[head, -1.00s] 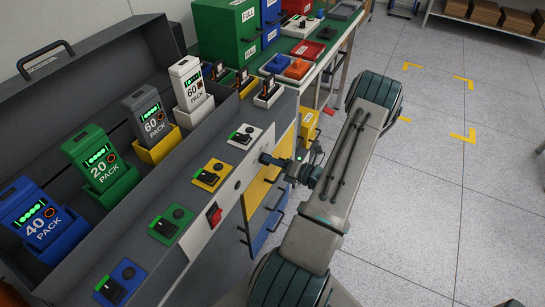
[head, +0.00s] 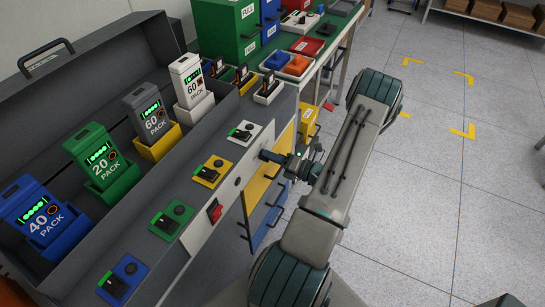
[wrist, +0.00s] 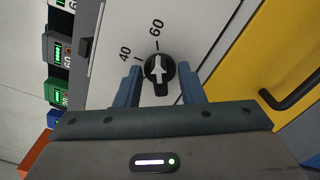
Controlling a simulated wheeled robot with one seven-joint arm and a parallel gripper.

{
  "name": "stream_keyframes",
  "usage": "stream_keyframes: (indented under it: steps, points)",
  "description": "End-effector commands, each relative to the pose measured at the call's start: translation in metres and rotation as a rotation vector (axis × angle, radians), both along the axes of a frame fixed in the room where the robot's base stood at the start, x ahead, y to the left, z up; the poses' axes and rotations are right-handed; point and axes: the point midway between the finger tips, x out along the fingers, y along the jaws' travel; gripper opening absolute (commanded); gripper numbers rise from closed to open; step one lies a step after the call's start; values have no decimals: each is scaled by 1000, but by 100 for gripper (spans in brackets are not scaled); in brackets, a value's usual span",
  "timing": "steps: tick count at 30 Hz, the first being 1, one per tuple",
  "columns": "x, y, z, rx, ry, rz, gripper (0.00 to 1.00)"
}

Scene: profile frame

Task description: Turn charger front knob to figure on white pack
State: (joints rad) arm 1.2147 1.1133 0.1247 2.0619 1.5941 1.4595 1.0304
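The white pack (head: 187,82) reads 60 and stands in a white cradle at the far end of the charger (head: 205,236). In the wrist view the black front knob (wrist: 160,86) sits on the pale front panel (wrist: 110,35). Its white arrow points up towards the tick under the 60 (wrist: 156,33); the 40 (wrist: 125,53) is to the left. My gripper (wrist: 161,84) is open, one finger on each side of the knob, with a small gap showing at each finger. In the head view my gripper (head: 268,157) is at the front panel and hides the knob.
A grey pack (head: 148,114) reading 60, a green 20 pack (head: 97,155) and a blue 40 pack (head: 37,213) stand in the charger. A red switch (head: 214,211) is on the front panel. A yellow panel with a handle (wrist: 290,95) is right of the knob.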

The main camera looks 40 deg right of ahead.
Motion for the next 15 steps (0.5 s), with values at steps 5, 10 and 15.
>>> stream_keyframes:
  steps: [5,10,15]
  points:
    - [0,0,0,-1,0,0,35]
    - [-9,-5,-1,-1,1,-2,35]
    - [-39,-17,-1,-2,1,-5,35]
